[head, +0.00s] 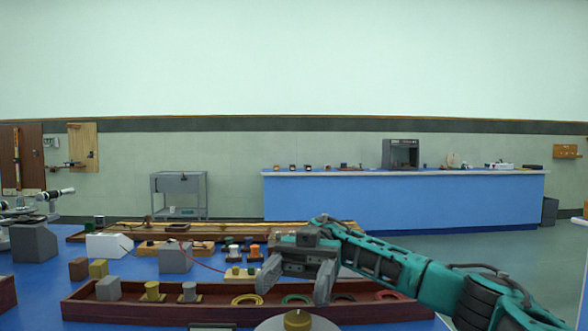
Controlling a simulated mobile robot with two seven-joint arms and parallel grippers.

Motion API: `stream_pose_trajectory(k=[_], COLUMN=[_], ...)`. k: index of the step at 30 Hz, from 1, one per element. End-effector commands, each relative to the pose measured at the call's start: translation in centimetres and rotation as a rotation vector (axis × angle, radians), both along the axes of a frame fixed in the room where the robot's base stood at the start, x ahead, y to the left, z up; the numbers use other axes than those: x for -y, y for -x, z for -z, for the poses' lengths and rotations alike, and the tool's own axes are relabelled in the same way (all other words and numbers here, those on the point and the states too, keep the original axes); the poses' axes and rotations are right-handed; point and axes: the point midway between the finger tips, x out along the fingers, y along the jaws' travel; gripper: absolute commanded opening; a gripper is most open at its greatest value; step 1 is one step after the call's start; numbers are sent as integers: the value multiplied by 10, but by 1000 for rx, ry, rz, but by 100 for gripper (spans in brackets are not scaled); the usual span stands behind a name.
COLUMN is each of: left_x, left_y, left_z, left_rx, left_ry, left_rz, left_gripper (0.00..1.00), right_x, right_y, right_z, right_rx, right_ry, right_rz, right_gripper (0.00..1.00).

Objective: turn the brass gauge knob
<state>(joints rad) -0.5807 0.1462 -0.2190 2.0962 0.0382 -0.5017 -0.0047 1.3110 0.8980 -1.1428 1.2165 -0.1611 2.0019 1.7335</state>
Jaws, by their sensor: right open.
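A brass knob (297,320) stands on a round pale gauge (270,325) at the bottom edge of the head view, where the gauge is cut off. My right gripper (294,284) comes in from the right on a teal arm. Its two grey fingers are apart and point down, with nothing seen between them. In the picture it is just above and behind the knob, apart from it. My left gripper is not in view.
A long dark red wooden tray (215,316) with metal cylinders and coloured rings lies behind the knob. A grey block (175,258) and a white box (108,245) stand farther back on the blue bench. A blue counter (400,200) and grey cart (179,190) are far off.

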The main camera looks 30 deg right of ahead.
Motion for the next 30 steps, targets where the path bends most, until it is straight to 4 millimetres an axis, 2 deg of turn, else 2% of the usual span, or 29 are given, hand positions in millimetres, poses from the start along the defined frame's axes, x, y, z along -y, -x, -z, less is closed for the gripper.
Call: stream_pose_trajectory(k=[1,6,12,15,21,30], left_x=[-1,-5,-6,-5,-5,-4], left_y=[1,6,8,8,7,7], left_z=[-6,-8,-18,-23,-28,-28], left_rx=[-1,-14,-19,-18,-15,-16], left_ry=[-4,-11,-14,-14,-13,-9], left_rz=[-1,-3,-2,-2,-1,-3], left_gripper=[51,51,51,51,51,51], right_x=[0,0,-1,-1,0,0], right_y=[0,0,0,0,0,0], right_z=[-19,-61,-105,-120,-135,-135], right_rx=[5,4,4,3,1,0], right_ry=[-2,-2,-3,-3,-3,-3], right_rz=[-1,-1,-2,-2,-1,-1], right_gripper=[67,67,67,67,67,66])
